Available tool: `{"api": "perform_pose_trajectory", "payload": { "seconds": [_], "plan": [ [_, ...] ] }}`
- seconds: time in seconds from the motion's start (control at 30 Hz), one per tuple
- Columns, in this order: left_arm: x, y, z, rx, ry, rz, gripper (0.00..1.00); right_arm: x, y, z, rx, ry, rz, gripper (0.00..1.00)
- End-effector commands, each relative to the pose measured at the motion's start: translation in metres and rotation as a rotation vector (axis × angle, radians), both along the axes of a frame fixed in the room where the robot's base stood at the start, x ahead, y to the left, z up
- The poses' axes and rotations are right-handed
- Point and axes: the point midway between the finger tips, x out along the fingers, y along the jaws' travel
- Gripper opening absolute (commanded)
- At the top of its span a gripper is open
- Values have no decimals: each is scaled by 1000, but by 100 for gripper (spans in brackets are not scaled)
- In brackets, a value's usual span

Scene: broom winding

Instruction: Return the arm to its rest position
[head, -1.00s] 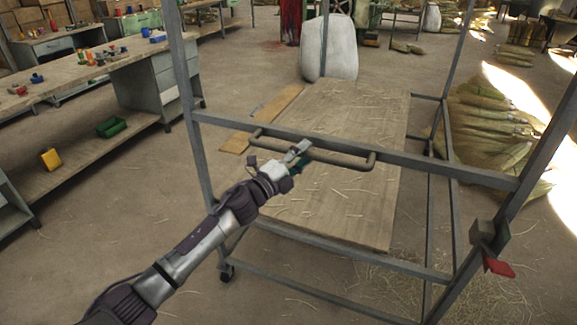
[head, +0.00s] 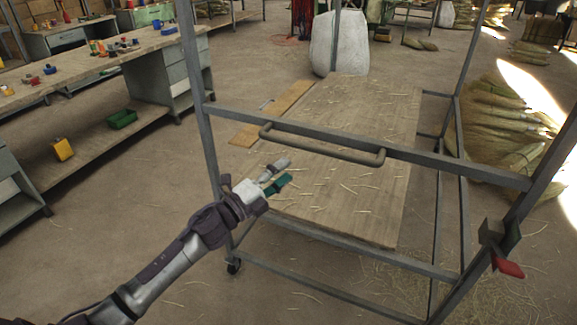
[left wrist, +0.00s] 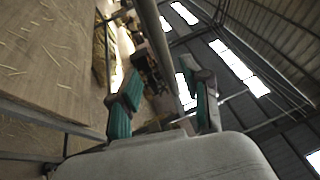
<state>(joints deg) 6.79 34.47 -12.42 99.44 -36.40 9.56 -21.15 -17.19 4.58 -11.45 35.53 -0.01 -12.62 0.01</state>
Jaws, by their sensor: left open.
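My left gripper (head: 277,176) is open and empty in the head view, in front of the cart and a little below its handle. The cart's handle (head: 322,148) is a grey bar fixed to the front rail, apart from the gripper. The left wrist view shows the two teal-padded fingers (left wrist: 165,105) spread apart, with a grey bar (left wrist: 157,45) beyond them and nothing between the pads. My left arm comes in from the lower left. My right gripper is not in view.
The metal-framed cart (head: 500,180) carries a wooden deck (head: 350,195) strewn with straw. A workbench (head: 95,70) with small coloured items stands at the left. A white sack (head: 338,45) stands behind the cart, and broom bundles (head: 500,125) lie at the right. The floor at lower left is clear.

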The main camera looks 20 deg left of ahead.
Motion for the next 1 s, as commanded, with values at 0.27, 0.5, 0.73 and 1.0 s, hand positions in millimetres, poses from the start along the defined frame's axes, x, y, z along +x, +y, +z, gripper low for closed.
{"api": "perform_pose_trajectory", "payload": {
  "seconds": [0.27, 0.5, 0.73, 1.0],
  "plan": [
    [3, 6, -20, -36, 51, 24, 48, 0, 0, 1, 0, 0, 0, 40],
    [-9, 44, -165, -281, 397, 200, 48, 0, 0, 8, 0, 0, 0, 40],
    [-81, 63, -326, -527, 763, 428, 48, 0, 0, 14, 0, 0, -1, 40],
    [-225, 53, -476, -754, 1143, 718, 48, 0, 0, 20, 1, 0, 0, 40]
  ]
}}
